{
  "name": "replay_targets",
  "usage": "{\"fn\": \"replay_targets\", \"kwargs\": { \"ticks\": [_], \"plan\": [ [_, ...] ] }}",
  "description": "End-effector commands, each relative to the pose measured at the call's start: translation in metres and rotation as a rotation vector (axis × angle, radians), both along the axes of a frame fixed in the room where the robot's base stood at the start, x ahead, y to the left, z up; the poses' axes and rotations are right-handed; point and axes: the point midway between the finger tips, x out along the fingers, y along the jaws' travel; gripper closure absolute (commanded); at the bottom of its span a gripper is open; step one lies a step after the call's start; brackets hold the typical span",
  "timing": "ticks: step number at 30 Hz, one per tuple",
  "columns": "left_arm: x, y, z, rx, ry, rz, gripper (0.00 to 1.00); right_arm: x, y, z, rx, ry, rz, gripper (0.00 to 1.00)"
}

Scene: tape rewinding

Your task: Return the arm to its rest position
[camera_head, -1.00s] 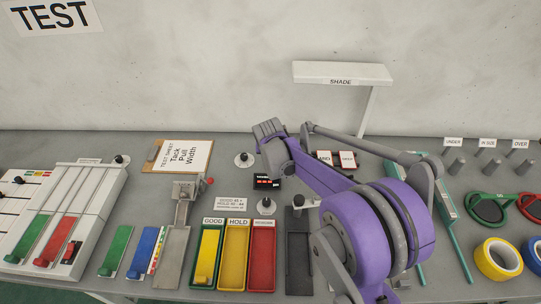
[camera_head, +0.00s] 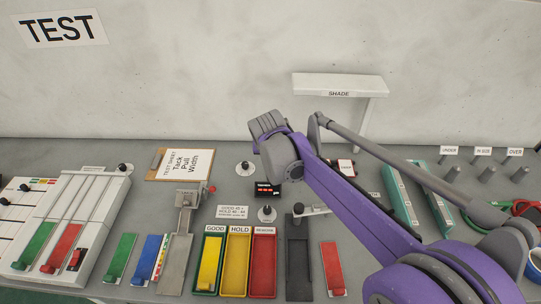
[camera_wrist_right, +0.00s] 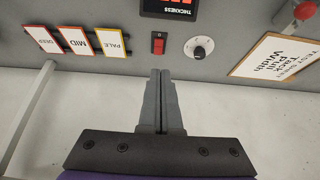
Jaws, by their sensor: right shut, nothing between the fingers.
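My right arm (camera_head: 350,195), purple and grey, comes in from the lower right of the head view and reaches over the bench. Its gripper end (camera_head: 266,125) is in front of the back wall, above the bench's rear part. The fingers are hard to make out there. In the right wrist view the gripper (camera_wrist_right: 160,72) has its two grey fingers together, with nothing between them. Below them lie bare bench, a knob (camera_wrist_right: 199,49) and a red switch (camera_wrist_right: 158,43). My left gripper is not in view.
A thickness display (camera_head: 266,190), a clipboard sheet (camera_head: 187,163) and GOOD, HOLD and red trays (camera_head: 263,268) lie on the bench. The white SHADE stand (camera_head: 340,86) is behind the arm. Teal racks (camera_head: 402,196) and labelled pegs (camera_head: 484,174) are at the right.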

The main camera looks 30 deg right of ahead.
Motion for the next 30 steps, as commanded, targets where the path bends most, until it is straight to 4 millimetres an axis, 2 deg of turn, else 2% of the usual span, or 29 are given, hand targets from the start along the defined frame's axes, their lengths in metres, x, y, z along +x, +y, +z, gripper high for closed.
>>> {"fn": "replay_targets", "kwargs": {
  "ticks": [16,19,23,26,30],
  "plan": [
    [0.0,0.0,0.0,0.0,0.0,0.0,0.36,-0.001,0.001,0.001,0.0,0.0,0.001,1.0],
    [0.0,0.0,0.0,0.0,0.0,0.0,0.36,-0.01,0.006,0.001,0.001,0.003,0.019,1.0],
    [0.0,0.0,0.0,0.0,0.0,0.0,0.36,-0.045,0.028,-0.001,0.005,0.011,0.097,1.0],
    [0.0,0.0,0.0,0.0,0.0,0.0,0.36,-0.087,0.052,-0.008,0.009,0.02,0.195,1.0],
    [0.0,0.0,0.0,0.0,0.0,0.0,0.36,-0.147,0.083,-0.028,0.01,0.027,0.339,1.0]
  ]
}}
